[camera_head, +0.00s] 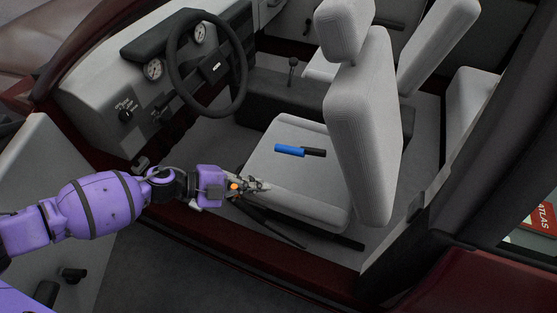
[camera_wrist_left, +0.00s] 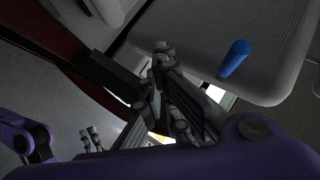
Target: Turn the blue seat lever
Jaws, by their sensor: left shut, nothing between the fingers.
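The only blue thing I see is a short bar with a blue part and a black end (camera_head: 291,150), on top of the light grey seat cushion (camera_head: 285,133). Its blue end also shows in the left wrist view (camera_wrist_left: 234,58). I cannot tell whether it is fixed or loose. My left gripper (camera_head: 262,185) is shut and empty at the cushion's near left edge, apart from the blue bar. In the left wrist view my gripper fingers (camera_wrist_left: 163,48) are beside the seat's edge. My right gripper is not in view.
A dark bar (camera_head: 272,226) runs low along the seat's near side. The seat backrest (camera_head: 367,125) stands to the right of the blue bar. The steering wheel (camera_head: 207,63) and dashboard are to the left. The dark red door sill (camera_head: 225,252) lies in front.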

